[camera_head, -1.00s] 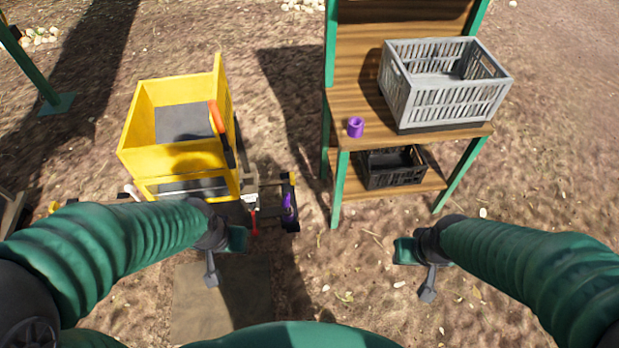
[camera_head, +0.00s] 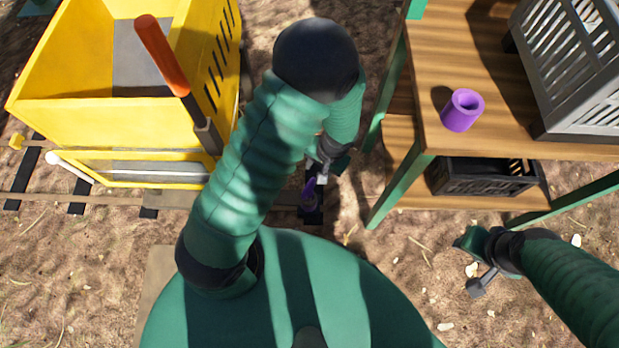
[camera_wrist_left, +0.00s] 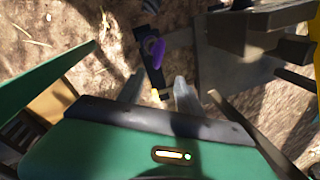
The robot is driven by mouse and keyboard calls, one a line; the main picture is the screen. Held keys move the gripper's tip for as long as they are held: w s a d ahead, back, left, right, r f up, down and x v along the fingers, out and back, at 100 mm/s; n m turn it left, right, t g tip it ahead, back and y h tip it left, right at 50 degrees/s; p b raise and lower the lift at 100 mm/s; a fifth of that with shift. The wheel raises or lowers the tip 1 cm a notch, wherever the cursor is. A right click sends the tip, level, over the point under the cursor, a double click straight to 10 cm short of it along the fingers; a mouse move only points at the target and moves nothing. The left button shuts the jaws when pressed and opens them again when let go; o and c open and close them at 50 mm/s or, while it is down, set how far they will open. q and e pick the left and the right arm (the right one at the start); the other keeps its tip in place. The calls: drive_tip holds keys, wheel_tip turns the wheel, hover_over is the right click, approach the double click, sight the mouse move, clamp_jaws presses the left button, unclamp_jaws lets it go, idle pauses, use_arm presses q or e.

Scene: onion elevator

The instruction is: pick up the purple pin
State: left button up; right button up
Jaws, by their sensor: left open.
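The purple pin (camera_head: 309,190) sits upright on a dark sleeper-like piece at the end of the rail, partly hidden behind my left arm in the head view. The pin also shows in the left wrist view (camera_wrist_left: 155,49), beyond the fingertips. My left gripper (camera_head: 324,160) is close by, pointing down towards it and mostly hidden by its arm. In the left wrist view the left gripper (camera_wrist_left: 157,90) is open and empty, with the pin ahead of the gap and apart from the fingers. My right gripper (camera_head: 478,265) hangs at the lower right, away from the pin.
A yellow cart (camera_head: 110,120) with an orange-handled lever (camera_head: 163,55) stands on rails at left. At right, a wooden table (camera_head: 440,60) holds a purple cup (camera_head: 462,110) and a grey crate (camera_head: 590,95). A black crate (camera_head: 485,176) is on its lower shelf.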

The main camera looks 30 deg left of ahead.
use_arm(q)
drive_tip(key=f+b, duration=0.2)
drive_tip(key=f, duration=0.2)
drive_tip(key=a+f+b, duration=0.1)
drive_tip(key=f+b, duration=0.1)
drive_tip(key=f, duration=0.3)
drive_tip(key=a+f+b, duration=0.1)
drive_tip(key=f+b, duration=0.1)
drive_tip(key=f, duration=0.2)
drive_tip(key=shift+s+a+f, duration=0.15)
drive_tip(key=shift+a, duration=0.05)
drive_tip(key=f+b, duration=0.3)
drive_tip(key=a+f+b, duration=0.1)
drive_tip(key=f, duration=0.1)
drive_tip(key=shift+b, duration=0.3)
drive_tip(key=shift+r, duration=0.15)
drive_tip(key=shift+c, duration=0.2)
clamp_jaws()
